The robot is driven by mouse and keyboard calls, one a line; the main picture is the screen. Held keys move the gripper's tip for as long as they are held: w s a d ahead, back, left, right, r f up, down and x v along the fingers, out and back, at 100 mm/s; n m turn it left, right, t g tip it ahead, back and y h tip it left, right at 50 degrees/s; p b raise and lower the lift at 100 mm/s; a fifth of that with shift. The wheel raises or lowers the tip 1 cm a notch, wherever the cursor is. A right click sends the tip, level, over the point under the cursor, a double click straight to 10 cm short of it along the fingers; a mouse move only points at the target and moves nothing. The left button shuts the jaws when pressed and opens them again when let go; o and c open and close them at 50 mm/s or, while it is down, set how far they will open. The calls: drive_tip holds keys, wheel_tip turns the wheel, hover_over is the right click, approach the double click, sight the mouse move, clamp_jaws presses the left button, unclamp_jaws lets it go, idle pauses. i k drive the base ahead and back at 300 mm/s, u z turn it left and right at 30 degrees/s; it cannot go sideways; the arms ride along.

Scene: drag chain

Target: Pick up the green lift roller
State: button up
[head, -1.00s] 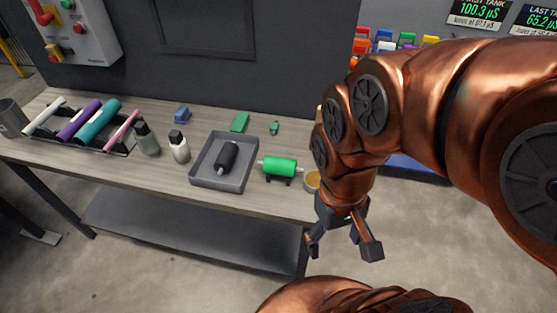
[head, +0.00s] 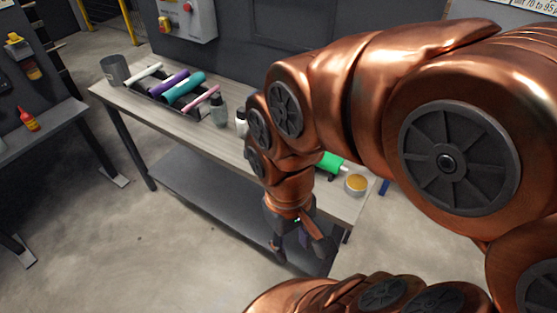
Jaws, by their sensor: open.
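The green lift roller (head: 329,162) lies on the workbench (head: 205,135) toward its right end. Only part of it shows, because my arm hides its left side and whatever it rests on. My gripper (head: 294,252) hangs pointing down in front of the bench's front edge, to the left of and nearer than the roller. Its fingers are apart, and nothing shows between them.
A small round tub with amber contents (head: 356,184) stands right of the roller. A rack with several coloured rollers (head: 183,88), a grey cup (head: 115,70) and bottles (head: 219,110) stand on the left. A lower shelf (head: 215,190) runs under the bench.

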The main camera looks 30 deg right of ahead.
sight(331, 162)
drive_tip(key=u, duration=1.3)
drive_tip(key=k, duration=0.85)
drive_tip(key=z, duration=0.4)
